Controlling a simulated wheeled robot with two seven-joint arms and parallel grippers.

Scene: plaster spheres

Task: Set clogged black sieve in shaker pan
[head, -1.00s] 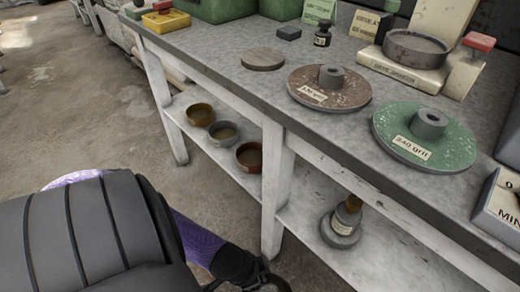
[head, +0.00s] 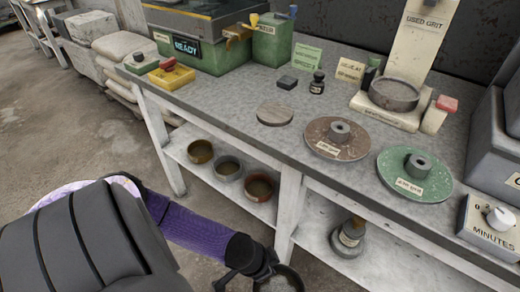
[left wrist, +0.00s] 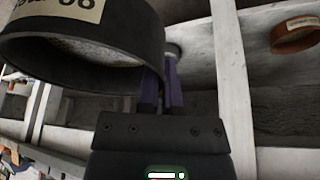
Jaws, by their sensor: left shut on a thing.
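The black sieve (head: 281,281) is at the bottom edge of the head view, partly cut off, in front of the bench. In the left wrist view the black sieve (left wrist: 125,52) is large and tilted, with a paper label ending in "08" and a pale, caked underside. My left gripper (left wrist: 160,92) is shut on its rim; in the head view my left gripper (head: 262,274) is beside it. The round grey shaker pan (head: 394,95) sits on a cream base on the bench top, far from my gripper; its inside looks bare. My right gripper is not in view.
Three other sieves, brass (head: 200,152), grey (head: 228,169) and red-brown (head: 259,187), sit on the lower shelf. A red-topped block (head: 440,111) stands beside the pan.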

